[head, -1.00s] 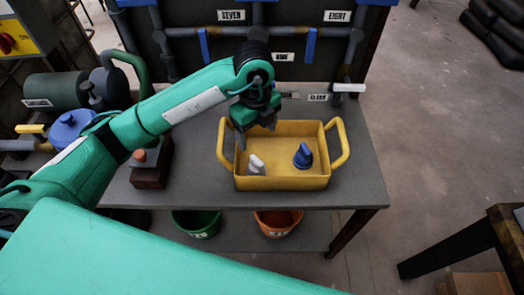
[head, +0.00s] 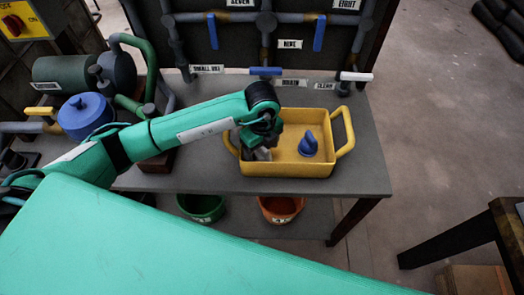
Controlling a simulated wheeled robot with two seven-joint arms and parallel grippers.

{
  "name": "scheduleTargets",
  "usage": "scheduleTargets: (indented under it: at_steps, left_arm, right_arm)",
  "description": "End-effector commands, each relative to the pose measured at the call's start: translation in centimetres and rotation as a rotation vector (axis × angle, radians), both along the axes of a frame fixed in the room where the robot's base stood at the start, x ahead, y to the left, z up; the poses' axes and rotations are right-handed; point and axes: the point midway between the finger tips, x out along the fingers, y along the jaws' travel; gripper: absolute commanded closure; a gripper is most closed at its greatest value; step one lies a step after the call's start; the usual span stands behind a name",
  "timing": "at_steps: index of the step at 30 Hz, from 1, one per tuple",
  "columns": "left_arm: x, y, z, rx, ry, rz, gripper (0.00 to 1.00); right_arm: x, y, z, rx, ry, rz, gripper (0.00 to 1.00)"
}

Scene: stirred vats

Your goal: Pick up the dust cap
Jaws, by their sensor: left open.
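A yellow tray (head: 289,169) with two side handles stands on the grey bench. In its right half sits a blue cap-like piece (head: 308,146) with a narrow raised top. In the earlier frame a pale grey-white piece of similar shape stands in the left half; now my gripper mostly hides that spot. I cannot tell which of the two is the dust cap. My left gripper (head: 258,154) is open and reaches down into the left part of the tray, apart from the blue piece. Whether its fingers touch the pale piece is hidden. My right gripper is out of view.
Pipes with blue-handled (head: 319,33) and white-handled (head: 356,76) valves stand behind the tray. A blue lidded pot (head: 86,117) is at the left. Green (head: 201,208) and orange (head: 281,209) buckets are below the bench. The bench top right of the tray is clear.

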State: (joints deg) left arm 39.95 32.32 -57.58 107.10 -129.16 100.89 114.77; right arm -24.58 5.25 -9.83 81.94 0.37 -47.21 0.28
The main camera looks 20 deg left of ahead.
Motion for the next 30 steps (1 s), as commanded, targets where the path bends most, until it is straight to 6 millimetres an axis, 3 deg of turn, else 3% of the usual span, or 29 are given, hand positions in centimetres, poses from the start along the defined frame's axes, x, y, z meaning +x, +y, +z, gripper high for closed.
scheduleTargets:
  at_steps: [8, 15, 25, 30]
  left_arm:
    - [0.0, 0.0, -0.5, 0.000, 0.000, 0.000, 0.25]
    - [0.0, 0.0, -0.5, 0.000, 0.000, 0.000, 0.70]
    - [0.0, 0.0, -0.2, -0.001, -0.001, 0.000, 0.70]
    - [0.0, -0.1, 1.1, -0.002, -0.001, -0.001, 0.70]
  right_arm:
    - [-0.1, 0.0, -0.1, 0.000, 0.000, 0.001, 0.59]
    - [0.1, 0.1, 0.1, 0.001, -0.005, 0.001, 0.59]
    - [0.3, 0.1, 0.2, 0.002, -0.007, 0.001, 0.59]
    - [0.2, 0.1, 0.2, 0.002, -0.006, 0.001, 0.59]
